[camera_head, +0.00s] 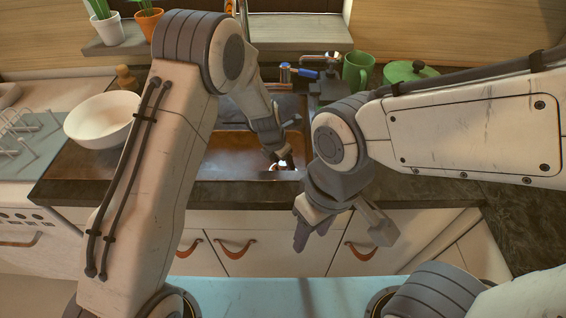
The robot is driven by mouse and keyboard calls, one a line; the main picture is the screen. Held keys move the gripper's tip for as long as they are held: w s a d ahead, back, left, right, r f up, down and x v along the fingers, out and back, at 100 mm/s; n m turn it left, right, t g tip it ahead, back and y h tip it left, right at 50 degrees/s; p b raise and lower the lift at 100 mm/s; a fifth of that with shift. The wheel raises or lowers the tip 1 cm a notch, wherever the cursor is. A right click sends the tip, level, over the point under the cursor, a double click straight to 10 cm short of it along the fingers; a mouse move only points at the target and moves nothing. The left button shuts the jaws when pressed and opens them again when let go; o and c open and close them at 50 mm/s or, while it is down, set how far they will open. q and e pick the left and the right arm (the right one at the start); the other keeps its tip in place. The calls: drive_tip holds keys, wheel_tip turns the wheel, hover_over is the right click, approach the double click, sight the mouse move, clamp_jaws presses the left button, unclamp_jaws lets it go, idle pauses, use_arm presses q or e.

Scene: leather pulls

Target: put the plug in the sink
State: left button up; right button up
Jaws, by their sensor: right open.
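The sink (232,157) is a brown, copper-coloured basin set in the dark counter. My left gripper (281,162) reaches down into its right part, with its fingertips low in the basin. A small bright, shiny spot shows at those fingertips. I cannot tell whether it is the plug or the drain, nor whether the fingers are closed on it. My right gripper (341,236) is open and empty, in front of the counter edge, to the right of and lower than the left one. The plug is not clearly visible.
A white bowl (101,119) stands left of the sink, beside a dish rack (22,140). A blue-handled tap (303,73), a green mug (357,71) and a green lidded pot (408,72) stand behind. Drawers with leather pulls (235,249) are below the counter.

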use_arm(q)
drive_tip(key=p+v, duration=0.1)
drive_tip(key=v, duration=0.9)
drive_tip(key=shift+r, duration=0.25)
drive_tip(key=shift+r, duration=0.1)
